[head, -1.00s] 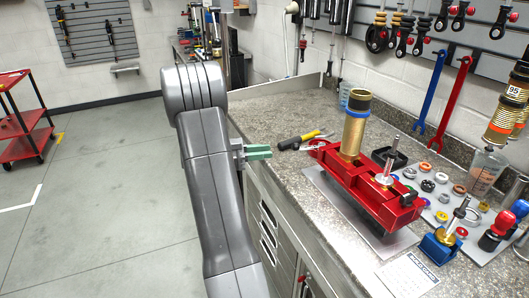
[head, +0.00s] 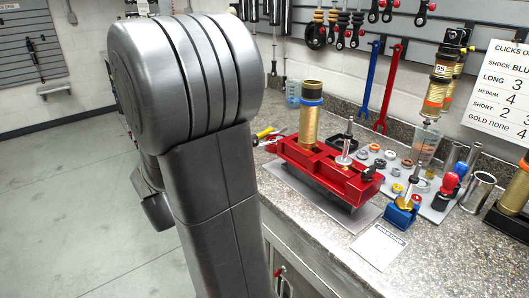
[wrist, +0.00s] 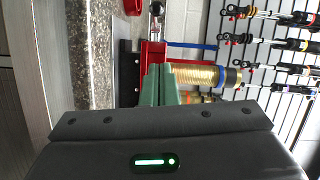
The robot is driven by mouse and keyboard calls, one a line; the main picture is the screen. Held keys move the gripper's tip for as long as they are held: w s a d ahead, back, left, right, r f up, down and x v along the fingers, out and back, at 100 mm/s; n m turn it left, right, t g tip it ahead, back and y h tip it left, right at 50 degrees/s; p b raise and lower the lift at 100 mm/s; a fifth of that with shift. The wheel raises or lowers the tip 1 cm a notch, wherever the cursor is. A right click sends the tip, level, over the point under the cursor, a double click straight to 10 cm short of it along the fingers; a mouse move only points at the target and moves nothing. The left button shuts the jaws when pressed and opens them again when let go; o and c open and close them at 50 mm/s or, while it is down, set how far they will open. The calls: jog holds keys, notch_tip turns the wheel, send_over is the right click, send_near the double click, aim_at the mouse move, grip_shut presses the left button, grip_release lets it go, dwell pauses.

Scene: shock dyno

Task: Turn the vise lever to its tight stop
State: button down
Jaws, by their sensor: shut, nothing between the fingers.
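The red vise (head: 310,165) sits on a grey plate on the bench, with an upright gold cylinder (head: 309,125) and a shiny rod (head: 346,145) standing in it. A small black piece (head: 370,174) at its right end may be the lever; I cannot tell which way it is turned. The wrist view is turned on its side and shows the red vise (wrist: 152,52) and the gold cylinder (wrist: 200,75) beyond my gripper (wrist: 158,85). Its green fingers are shut and empty, and they hide part of the vise. In the head view my arm hides my gripper.
Small rings and parts lie on a tray (head: 438,214) right of the vise. A blue-based tool (head: 399,214) and a paper sheet (head: 380,247) are at the front. Wrenches (head: 389,85) hang on the wall.

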jog(key=w+a+p+x, duration=0.1)
jog(key=a+p+x, duration=0.1)
jog(key=x, duration=1)
jog(key=shift+w+f, duration=0.25)
jog(key=shift+w, duration=0.3)
